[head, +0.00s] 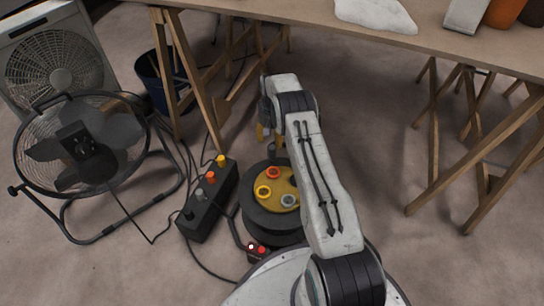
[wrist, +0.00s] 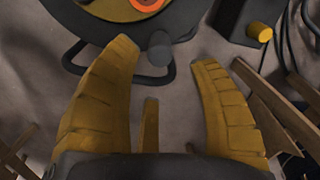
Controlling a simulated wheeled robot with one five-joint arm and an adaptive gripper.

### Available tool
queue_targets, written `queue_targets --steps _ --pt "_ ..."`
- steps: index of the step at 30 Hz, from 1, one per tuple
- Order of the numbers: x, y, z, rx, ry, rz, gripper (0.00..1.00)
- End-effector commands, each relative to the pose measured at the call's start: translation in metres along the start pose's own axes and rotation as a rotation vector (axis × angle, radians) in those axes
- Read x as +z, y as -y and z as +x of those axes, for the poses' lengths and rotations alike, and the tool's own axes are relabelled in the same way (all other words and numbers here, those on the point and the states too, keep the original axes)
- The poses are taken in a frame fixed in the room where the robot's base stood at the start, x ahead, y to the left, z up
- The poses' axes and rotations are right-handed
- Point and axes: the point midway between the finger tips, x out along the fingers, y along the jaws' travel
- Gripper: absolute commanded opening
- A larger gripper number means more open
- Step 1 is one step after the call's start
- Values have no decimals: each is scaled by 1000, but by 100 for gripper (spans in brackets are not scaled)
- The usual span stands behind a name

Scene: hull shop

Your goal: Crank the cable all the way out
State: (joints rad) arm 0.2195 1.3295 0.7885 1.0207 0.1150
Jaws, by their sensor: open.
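The cable reel (head: 262,219) stands on the floor, a black drum with a yellow face carrying coloured sockets. My arm hides its right side. In the wrist view the reel's dark rim (wrist: 92,42) fills the top left. A dark grey crank knob (wrist: 159,49) sticks out at the rim, just beyond and between my fingertips. My gripper (wrist: 165,58) is open, its two yellow fingers apart with nothing held between them. In the head view my gripper (head: 268,136) is partly hidden by my arm, at the far side of the reel.
A black box with coloured knobs (head: 208,203) lies left of the reel, among loose cables. A floor fan (head: 80,150) and a box fan (head: 52,62) stand left. Wooden trestles (head: 190,75) hold up a table (head: 330,32) behind.

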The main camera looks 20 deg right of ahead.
Motion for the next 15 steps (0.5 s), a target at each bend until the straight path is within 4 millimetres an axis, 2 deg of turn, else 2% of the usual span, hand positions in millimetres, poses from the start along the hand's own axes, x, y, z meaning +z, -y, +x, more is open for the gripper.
queue_targets --steps 3,15 --pt "0 -1 10 0 2 3 55" --pt "0 -1 26 0 2 3 55"
